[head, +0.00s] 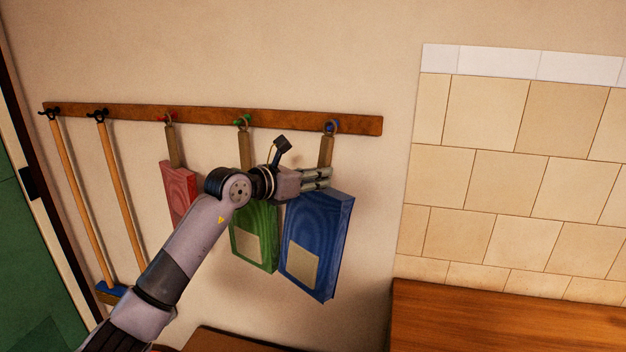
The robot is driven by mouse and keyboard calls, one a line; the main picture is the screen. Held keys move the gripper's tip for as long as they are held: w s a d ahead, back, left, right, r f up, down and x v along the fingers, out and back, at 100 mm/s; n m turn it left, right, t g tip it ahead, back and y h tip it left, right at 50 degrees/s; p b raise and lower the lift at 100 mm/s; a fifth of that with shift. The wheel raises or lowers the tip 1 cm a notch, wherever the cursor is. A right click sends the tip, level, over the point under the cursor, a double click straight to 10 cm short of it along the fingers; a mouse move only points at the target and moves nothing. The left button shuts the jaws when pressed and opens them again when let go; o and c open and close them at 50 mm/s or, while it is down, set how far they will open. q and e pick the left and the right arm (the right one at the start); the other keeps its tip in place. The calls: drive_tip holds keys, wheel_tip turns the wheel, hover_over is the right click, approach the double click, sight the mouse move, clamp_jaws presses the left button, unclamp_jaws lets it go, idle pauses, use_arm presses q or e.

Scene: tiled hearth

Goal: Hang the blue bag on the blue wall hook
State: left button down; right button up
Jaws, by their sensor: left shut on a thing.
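The blue bag (322,235) is a flat box-like bag with a tan patch and a tan strap with a ring on top. Its ring is at the blue wall hook (329,127), at the right end of the wooden rail. The ring appears to be around the hook, but I cannot tell for sure that it rests on it. My left gripper (324,179) reaches in from the left and is shut on the blue bag's strap, just above the bag's body. The bag hangs slightly tilted. My right gripper is not in view.
The wooden rail (205,113) also carries a green bag (262,255) and a red bag (180,185), partly behind my left arm. Two wooden-handled tools (120,190) hang at the left. A wooden surface (500,318) is at the lower right, below a tiled wall (490,180).

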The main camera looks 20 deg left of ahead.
use_arm(q)
drive_tip(key=shift+w, duration=0.6)
drive_tip(key=shift+w+f+b, duration=0.25)
drive_tip(key=shift+f+b, duration=0.05)
drive_tip(key=shift+f, duration=0.05)
drive_tip(key=c, duration=1.4)
unclamp_jaws()
drive_tip(key=shift+o, duration=0.8)
drive_tip(key=shift+f, duration=0.1)
drive_tip(key=shift+s+a, duration=0.1)
drive_tip(key=shift+s, duration=0.1)
drive_tip(key=shift+v, duration=2)
